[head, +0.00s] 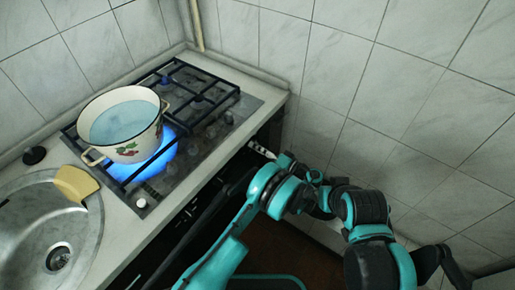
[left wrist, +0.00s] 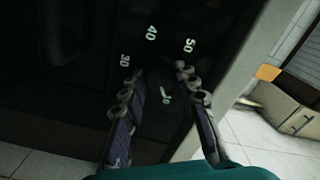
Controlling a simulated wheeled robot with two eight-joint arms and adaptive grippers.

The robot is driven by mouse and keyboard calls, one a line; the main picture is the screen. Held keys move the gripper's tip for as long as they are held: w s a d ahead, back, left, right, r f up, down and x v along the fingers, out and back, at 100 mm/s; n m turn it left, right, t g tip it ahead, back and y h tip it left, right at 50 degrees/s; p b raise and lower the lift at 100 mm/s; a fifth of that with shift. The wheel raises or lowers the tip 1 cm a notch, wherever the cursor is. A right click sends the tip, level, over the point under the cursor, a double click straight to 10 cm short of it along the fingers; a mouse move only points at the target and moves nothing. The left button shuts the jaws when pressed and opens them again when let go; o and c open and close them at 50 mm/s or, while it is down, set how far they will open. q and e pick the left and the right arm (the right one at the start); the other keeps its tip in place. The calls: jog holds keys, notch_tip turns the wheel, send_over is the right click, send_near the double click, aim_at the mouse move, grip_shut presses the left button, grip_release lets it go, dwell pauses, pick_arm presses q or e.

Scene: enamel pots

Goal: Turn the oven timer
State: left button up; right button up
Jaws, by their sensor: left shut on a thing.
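The oven timer is a dark dial on the black oven front, ringed by white numbers (left wrist: 152,33) in the left wrist view. My left gripper (left wrist: 160,82) has its two fingers on either side of the dial's middle and is shut on the timer knob. The knob is dark and hard to make out between the fingers; white marks show just below it. In the head view my left gripper (head: 262,151) reaches the front of the oven below the stove's right end, and the dial is hidden there. My right arm (head: 370,225) is at the right; its gripper's state is unclear.
A cream enamel pot (head: 120,121) stands over a lit blue flame on the gas stove (head: 205,120). A steel sink (head: 40,225) with a yellow sponge (head: 76,183) is at the left. A tiled wall (head: 390,110) bounds the right side.

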pick_arm(q)
jog(key=shift+w+m, duration=0.1)
jog(key=shift+m, duration=0.2)
jog(key=o, duration=0.9)
jog(key=shift+c, duration=0.2)
jog(key=o, duration=0.3)
jog(key=shift+a, duration=0.1)
